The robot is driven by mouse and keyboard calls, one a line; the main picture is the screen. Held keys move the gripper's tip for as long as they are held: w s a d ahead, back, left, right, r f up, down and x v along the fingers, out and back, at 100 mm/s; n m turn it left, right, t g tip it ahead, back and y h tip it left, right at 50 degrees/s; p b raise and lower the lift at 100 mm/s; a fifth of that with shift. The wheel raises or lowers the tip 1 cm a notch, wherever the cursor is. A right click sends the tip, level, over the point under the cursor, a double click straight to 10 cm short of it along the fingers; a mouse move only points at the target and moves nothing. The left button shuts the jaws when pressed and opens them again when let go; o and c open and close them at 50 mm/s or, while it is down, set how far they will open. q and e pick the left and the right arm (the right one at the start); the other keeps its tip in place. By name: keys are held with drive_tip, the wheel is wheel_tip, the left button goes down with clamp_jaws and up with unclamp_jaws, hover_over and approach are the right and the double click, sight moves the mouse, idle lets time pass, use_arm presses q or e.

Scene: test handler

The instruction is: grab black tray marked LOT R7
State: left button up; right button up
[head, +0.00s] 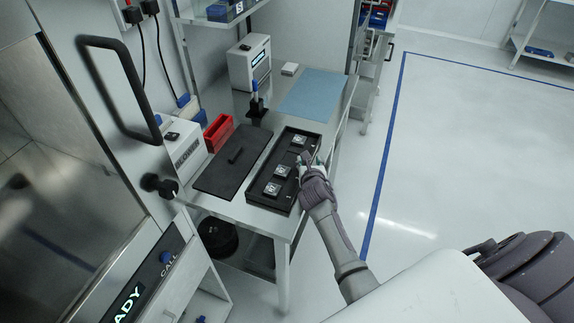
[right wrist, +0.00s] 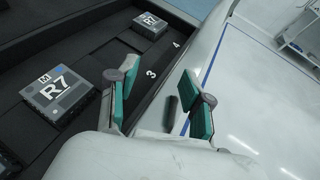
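The black tray (head: 286,155) lies on the steel bench in the head view, with three chip-like modules in its slots. In the right wrist view the tray (right wrist: 160,61) shows the numbers 3 and 4 along its edge strip. One module (right wrist: 60,92) there reads R7; I cannot read a LOT mark on the tray. My right gripper (head: 313,162) is at the tray's right long side; in the wrist view its green-padded fingers (right wrist: 163,95) stand apart, with the tray's edge near the gap. I cannot tell whether they touch it. My left gripper is not in view.
A flat black plate (head: 222,172) with a small bar lies left of the tray. Also on the bench are a red bin (head: 218,133), a blue mat (head: 312,95), a dark upright tool (head: 256,100) and white boxes. The floor right of the bench is clear.

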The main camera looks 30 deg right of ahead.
clamp_jaws()
drive_tip(key=shift+r, duration=0.15)
